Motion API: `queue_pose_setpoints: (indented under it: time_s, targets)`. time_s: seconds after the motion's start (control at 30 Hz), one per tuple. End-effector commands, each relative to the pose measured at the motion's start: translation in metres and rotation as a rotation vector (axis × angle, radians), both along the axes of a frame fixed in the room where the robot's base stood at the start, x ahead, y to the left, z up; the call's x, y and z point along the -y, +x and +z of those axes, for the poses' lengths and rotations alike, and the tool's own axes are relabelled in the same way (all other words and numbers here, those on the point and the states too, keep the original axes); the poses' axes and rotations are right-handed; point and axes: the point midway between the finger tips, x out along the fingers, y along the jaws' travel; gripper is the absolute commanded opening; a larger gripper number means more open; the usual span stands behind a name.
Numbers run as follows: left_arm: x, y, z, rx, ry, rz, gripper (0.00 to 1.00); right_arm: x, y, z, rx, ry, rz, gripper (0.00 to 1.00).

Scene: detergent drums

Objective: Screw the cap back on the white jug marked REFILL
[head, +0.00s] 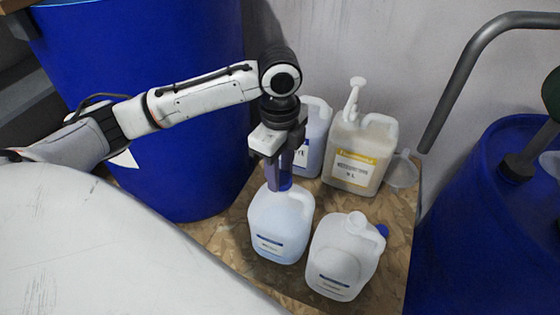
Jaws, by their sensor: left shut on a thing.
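Two white jugs stand at the front of a wooden board. My left gripper (279,184) points down over the left front jug (281,232), shut on a blue cap (284,185) at the jug's neck. The fingers partly hide the cap and the neck, so I cannot tell whether the cap sits on the thread. The right front jug (340,262) has a bare white neck top, and a blue cap (382,230) shows beside its handle. Both jugs carry small blue labels, too small to read, so I cannot tell which is marked REFILL. My right gripper is not in view.
Behind stand a jug with a yellow label and white pump (356,155) and another white jug (311,140), partly hidden by my gripper. A clear funnel (403,171) is at the right. Blue drums (150,50) flank the board (395,215). A grey curved pipe (465,70) rises right.

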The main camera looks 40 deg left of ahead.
Motion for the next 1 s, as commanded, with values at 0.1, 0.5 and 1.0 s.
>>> queue_pose_setpoints:
  time_s: [0.1, 0.5, 1.0]
  targets:
    - [0.0001, -0.0017, -0.0028, -0.007, 0.001, -0.007, 0.09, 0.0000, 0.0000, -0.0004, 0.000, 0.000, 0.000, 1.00]
    - [-0.0004, -0.0003, -0.0028, -0.007, 0.002, -0.291, 0.09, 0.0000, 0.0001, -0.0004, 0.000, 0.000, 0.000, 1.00]
    - [0.0003, 0.0000, -0.0035, -0.009, 0.001, -0.505, 0.42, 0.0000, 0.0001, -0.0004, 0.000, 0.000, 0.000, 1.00]
